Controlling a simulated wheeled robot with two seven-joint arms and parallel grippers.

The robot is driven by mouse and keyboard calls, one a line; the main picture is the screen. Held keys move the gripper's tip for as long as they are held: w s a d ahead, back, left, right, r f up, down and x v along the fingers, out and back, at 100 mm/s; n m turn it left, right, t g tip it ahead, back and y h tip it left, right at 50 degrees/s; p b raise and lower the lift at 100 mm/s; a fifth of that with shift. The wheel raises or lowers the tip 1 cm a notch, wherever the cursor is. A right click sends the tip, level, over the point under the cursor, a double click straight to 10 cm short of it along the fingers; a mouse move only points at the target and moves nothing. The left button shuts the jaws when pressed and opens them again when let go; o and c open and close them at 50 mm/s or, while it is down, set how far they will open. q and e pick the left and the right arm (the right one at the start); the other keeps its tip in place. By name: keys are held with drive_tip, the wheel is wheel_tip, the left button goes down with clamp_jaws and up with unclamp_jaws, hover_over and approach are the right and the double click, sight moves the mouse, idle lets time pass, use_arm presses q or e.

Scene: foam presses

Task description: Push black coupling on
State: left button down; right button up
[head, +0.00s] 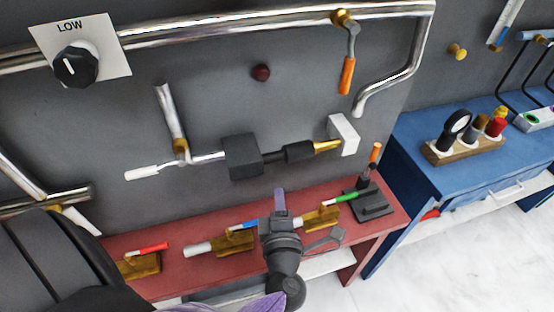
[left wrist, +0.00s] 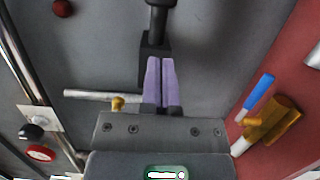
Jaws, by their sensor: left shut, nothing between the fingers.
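The black coupling (head: 299,151) is a short dark cylinder on the horizontal line along the grey wall. A thin dark rod links it to a black box (head: 242,156) on its left, and a brass-coloured tapered fitting (head: 328,146) is at its right. In the left wrist view a dark cylindrical part (left wrist: 160,14) shows at the top edge, beyond the black box (left wrist: 148,72). My left gripper (head: 280,194) has purple fingers, shut and empty, below the coupling in the picture. In the left wrist view its fingertips (left wrist: 160,61) overlap the black box; contact cannot be told. My right gripper is out of view.
A white block (head: 344,135) is at the fitting's right. A red bench (head: 205,274) below carries wooden holders with coloured tools and a dark stand (head: 368,204). An orange-handled lever (head: 348,75) hangs above. A blue bench (head: 415,140) stands at the right.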

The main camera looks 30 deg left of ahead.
sight(298, 159)
use_arm(q)
drive_tip(key=x, duration=1)
drive_tip(key=shift+w+d+b, duration=0.1)
drive_tip(key=shift+w+b, duration=0.05)
drive_tip(key=shift+b, duration=0.15)
drive_tip(key=w+d+b, duration=0.1)
drive_tip(key=w+d, duration=0.2)
drive_tip(key=shift+w, duration=0.2)
drive_tip(key=shift+s, duration=0.1)
